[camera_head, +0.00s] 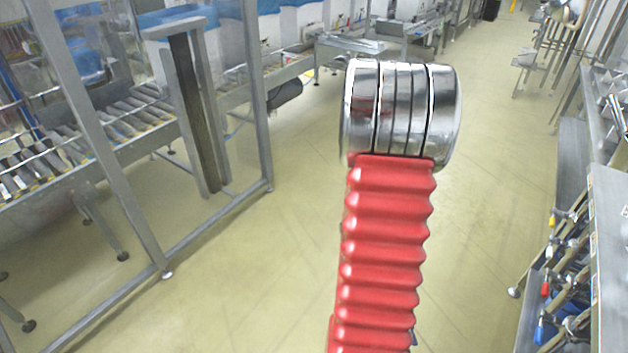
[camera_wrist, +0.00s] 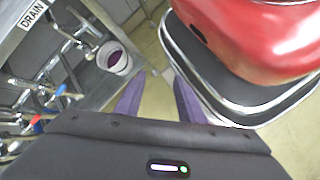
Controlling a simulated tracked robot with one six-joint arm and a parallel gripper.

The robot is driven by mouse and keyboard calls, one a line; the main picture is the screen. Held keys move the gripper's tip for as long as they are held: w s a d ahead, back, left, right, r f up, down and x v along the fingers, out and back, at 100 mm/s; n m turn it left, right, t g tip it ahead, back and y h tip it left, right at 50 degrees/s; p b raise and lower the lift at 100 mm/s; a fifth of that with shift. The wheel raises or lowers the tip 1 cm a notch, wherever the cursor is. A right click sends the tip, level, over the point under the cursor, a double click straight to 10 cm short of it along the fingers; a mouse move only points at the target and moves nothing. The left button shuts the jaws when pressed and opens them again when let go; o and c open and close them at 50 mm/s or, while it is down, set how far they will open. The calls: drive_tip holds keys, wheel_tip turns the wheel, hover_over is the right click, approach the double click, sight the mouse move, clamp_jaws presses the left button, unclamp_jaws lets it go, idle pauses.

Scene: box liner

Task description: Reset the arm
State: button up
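My arm (camera_head: 385,250), with a red ribbed sleeve and a shiny metal joint, rises through the middle of the head view. My gripper is hidden in that view. In the wrist view my gripper (camera_wrist: 158,92) shows two purple fingers with a clear gap between them. It is open, and nothing is between the fingers. Floor shows beyond the fingertips.
In the head view, a metal frame (camera_head: 150,240) and roller conveyor (camera_head: 110,125) stand left, and a steel bench (camera_head: 608,225) with valves stands right. The floor (camera_head: 490,150) between is clear. A white bucket (camera_wrist: 113,60) shows near my gripper in the wrist view.

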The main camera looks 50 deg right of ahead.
drive_tip(key=w+a+r+n+t+h, duration=0.2)
drive_tip(key=w+a+r+t, duration=0.3)
drive_tip(key=w, duration=0.4)
drive_tip(key=w+a+r+n+t+h, duration=0.1)
drive_tip(key=w+a+r+n+t, duration=0.2)
drive_tip(key=w+r, duration=0.55)
drive_tip(key=w+a+r+n+t, duration=0.2)
drive_tip(key=a+r+t, duration=0.1)
drive_tip(key=a+r, duration=0.3)
drive_tip(key=w+a+r+n+t, duration=0.2)
drive_tip(key=w+a+r+t, duration=0.1)
drive_tip(key=a+r, duration=0.4)
drive_tip(key=a, duration=0.3)
drive_tip(key=shift+w+a+y, duration=0.2)
drive_tip(key=shift+a+y, duration=0.05)
drive_tip(key=shift+y, duration=0.15)
